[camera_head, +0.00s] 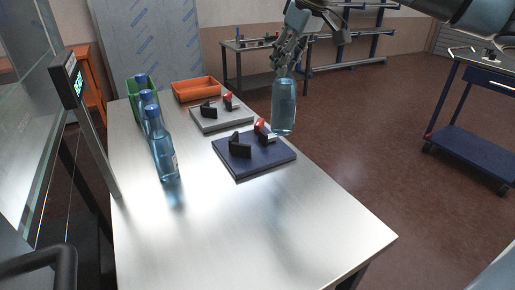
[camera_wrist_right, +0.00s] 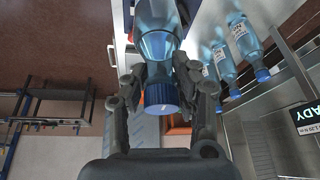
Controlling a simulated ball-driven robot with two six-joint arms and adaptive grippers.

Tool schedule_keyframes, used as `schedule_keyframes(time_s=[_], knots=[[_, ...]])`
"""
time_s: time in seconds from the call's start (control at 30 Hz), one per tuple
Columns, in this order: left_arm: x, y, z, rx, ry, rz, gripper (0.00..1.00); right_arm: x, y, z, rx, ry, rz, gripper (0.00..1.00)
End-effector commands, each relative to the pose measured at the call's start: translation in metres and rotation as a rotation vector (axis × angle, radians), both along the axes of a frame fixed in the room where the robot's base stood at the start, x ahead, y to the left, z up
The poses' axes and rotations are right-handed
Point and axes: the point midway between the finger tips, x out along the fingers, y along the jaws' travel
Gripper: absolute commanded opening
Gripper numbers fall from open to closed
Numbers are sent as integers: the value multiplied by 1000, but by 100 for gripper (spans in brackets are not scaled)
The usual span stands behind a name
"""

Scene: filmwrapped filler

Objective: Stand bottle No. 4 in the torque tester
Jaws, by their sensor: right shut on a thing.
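My right gripper (camera_head: 286,70) is shut on a clear blue bottle (camera_head: 284,106) near its top. The bottle hangs upright in the air, beside and above the right side of the blue fixture. Two clamp fixtures with black jaws and red parts stand on the bench: one on a blue base (camera_head: 240,170), one on a grey base (camera_head: 207,126). I cannot tell which is the torque tester. My left gripper is out of view.
Three blue bottles stand in a row on the bench's left, the nearest (camera_head: 162,150) in front. A display (camera_head: 72,82) stands on a post at left. The front bench (camera_head: 250,230) is clear.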

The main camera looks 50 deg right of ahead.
Motion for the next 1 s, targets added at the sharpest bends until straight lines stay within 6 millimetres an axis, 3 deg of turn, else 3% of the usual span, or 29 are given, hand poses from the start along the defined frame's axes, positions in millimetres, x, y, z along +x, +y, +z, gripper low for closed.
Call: schedule_keyframes(time_s=[0.2, 0.47, 1.0], knots=[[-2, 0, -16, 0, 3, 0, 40, 5, -20, 11, 3, -3, -17, 0], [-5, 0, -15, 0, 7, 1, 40, 17, -18, 9, 15, -8, -20, 0], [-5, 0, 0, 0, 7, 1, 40, 105, 19, -48, 12, -3, -19, 0]])
